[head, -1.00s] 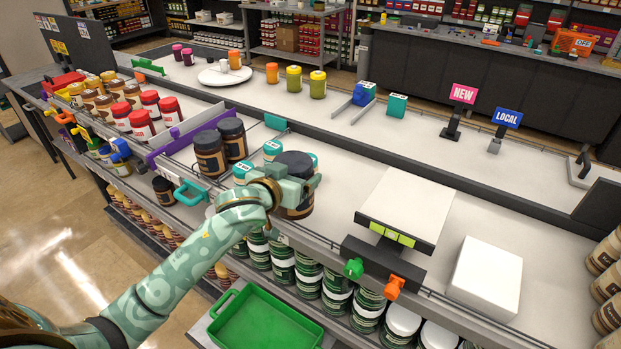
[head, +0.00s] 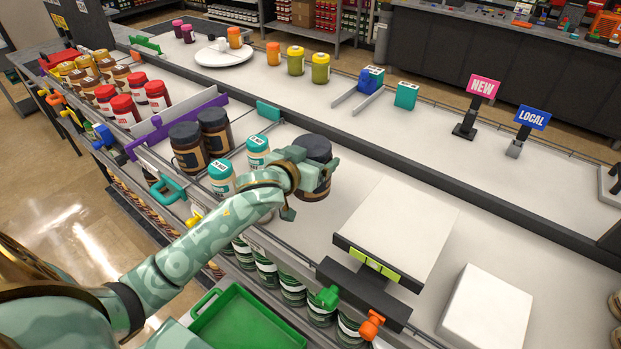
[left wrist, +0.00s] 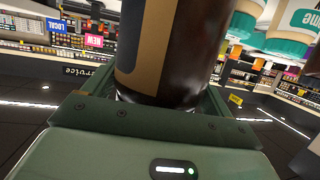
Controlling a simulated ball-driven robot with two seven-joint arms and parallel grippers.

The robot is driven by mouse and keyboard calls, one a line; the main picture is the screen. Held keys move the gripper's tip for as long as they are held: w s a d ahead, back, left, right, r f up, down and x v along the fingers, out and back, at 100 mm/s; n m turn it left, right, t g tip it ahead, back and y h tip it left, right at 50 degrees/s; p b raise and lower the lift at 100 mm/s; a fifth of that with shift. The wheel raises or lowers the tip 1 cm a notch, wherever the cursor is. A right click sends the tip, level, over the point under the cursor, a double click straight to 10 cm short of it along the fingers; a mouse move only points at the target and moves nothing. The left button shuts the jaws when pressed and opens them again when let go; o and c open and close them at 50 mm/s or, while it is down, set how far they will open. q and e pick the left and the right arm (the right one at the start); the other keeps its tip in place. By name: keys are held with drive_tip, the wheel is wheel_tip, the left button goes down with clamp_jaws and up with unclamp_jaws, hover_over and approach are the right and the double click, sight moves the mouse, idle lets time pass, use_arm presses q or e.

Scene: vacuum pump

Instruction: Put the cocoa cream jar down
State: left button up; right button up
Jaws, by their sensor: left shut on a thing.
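The cocoa cream jar (head: 317,181) is a dark brown jar with a black lid and a tan-edged label. My left gripper (head: 308,176) is shut on it, over the white counter between the teal-lidded jars and the scale. The left wrist view shows the jar (left wrist: 168,50) between the fingers of the gripper (left wrist: 165,95), with its top out of frame. I cannot tell whether its base touches the counter. Two similar dark jars (head: 187,147) stand to the left. My right gripper is not in view.
Teal-lidded jars (head: 222,178) stand just left of the held jar. A scale with a white plate (head: 398,230) is to the right, and a white block (head: 487,308) lies beyond it. A purple divider (head: 176,125) is at the left. The counter behind the jar is clear.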

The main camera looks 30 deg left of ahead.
use_arm(q)
drive_tip(key=shift+s+f, duration=0.2)
drive_tip(key=shift+f, duration=0.7)
drive_tip(key=f+b, duration=0.1)
drive_tip(key=f, duration=0.3)
drive_tip(key=shift+w+f+b, duration=0.1)
drive_tip(key=shift+w+b, duration=0.1)
drive_tip(key=shift+b, duration=0.2)
drive_tip(key=shift+s+f, duration=0.1)
drive_tip(key=shift+f, duration=0.25)
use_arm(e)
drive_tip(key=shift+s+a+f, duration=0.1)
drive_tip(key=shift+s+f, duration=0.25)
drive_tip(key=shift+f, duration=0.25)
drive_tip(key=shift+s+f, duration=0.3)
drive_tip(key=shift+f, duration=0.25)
use_arm(q)
drive_tip(key=o, duration=1.4)
drive_tip(key=shift+f, duration=0.1)
